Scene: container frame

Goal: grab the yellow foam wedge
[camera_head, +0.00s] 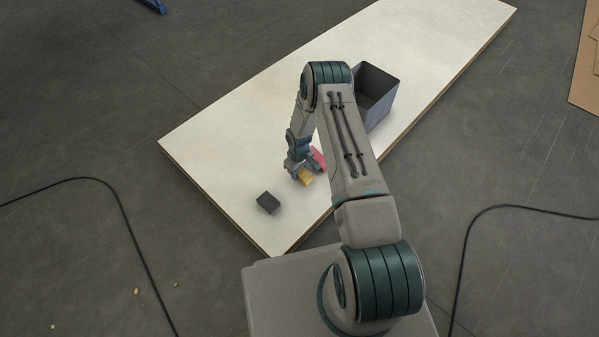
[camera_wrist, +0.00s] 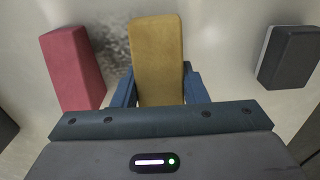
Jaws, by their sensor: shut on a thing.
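The yellow foam wedge (camera_wrist: 158,52) stands out between my two blue fingers in the wrist view, with its lower end hidden behind the gripper body. My gripper (camera_wrist: 160,85) is shut on it, one finger against each side. In the head view the yellow wedge (camera_head: 305,178) shows at the tip of my gripper (camera_head: 301,176), low over the white board. I cannot tell whether the wedge touches the board.
A red block (camera_wrist: 72,62) lies close on the left in the wrist view; it also shows in the head view (camera_head: 318,157). A dark grey block (camera_head: 268,203) lies near the board's (camera_head: 225,140) front edge. A grey open bin (camera_head: 384,98) stands farther back. The board's left part is clear.

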